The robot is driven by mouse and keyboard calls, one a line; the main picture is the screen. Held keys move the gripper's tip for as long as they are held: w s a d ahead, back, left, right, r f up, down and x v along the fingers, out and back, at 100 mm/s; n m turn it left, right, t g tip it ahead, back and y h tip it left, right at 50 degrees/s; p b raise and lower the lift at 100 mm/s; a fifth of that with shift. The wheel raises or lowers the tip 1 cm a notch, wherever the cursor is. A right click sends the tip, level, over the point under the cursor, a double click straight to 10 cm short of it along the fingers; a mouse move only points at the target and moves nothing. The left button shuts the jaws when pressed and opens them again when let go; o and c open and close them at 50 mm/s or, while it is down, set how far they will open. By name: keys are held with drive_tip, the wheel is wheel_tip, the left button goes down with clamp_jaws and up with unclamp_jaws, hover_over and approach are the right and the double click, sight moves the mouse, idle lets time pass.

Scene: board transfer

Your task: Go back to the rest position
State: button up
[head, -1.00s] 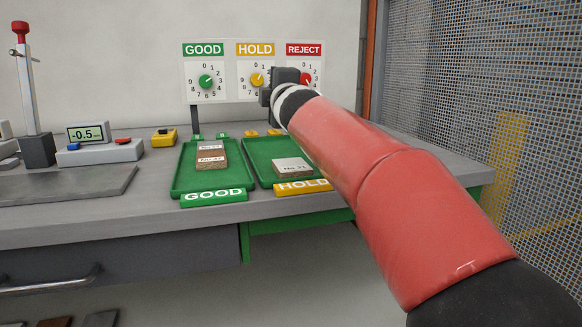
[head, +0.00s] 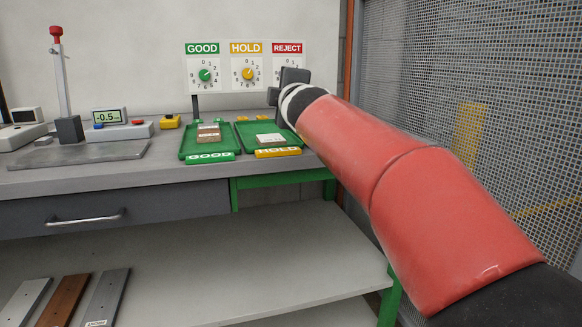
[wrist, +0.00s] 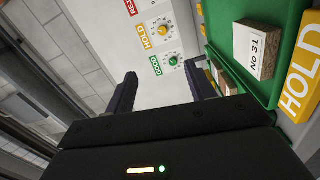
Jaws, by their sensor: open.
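My gripper shows in the wrist view (wrist: 160,92) with its two dark fingers apart and nothing between them. In the head view my gripper (head: 290,85) is in front of the REJECT dial (head: 287,63), above and to the right of the HOLD tray; its fingers are mostly hidden behind my red arm. The green HOLD tray (head: 246,130) holds a light block marked No 31, also seen in the wrist view (wrist: 258,47). The green GOOD tray (head: 229,143) holds brown labelled blocks (head: 208,134).
A grey bench (head: 80,178) carries the trays, a meter reading -0.5 (head: 106,117), a yellow box (head: 169,121) and a red-topped stand (head: 63,85). Several boards (head: 68,297) lie on the lower shelf (head: 280,255). A mesh fence (head: 470,80) stands at the right.

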drive_tip(key=s+d+f+m+g+h, duration=0.5)
drive_tip(key=s+d+f+m, duration=0.5)
drive_tip(key=s+d+f, duration=0.4)
drive_tip(key=s+d+f+m+g, duration=0.3)
drive_tip(key=s+f+m+g, duration=0.4)
drive_tip(key=s+f, duration=1.4)
drive_tip(key=s+m, duration=0.2)
drive_tip(key=s, duration=0.1)
drive_tip(key=shift+f+y, duration=0.25)
drive_tip(key=shift+y, duration=0.05)
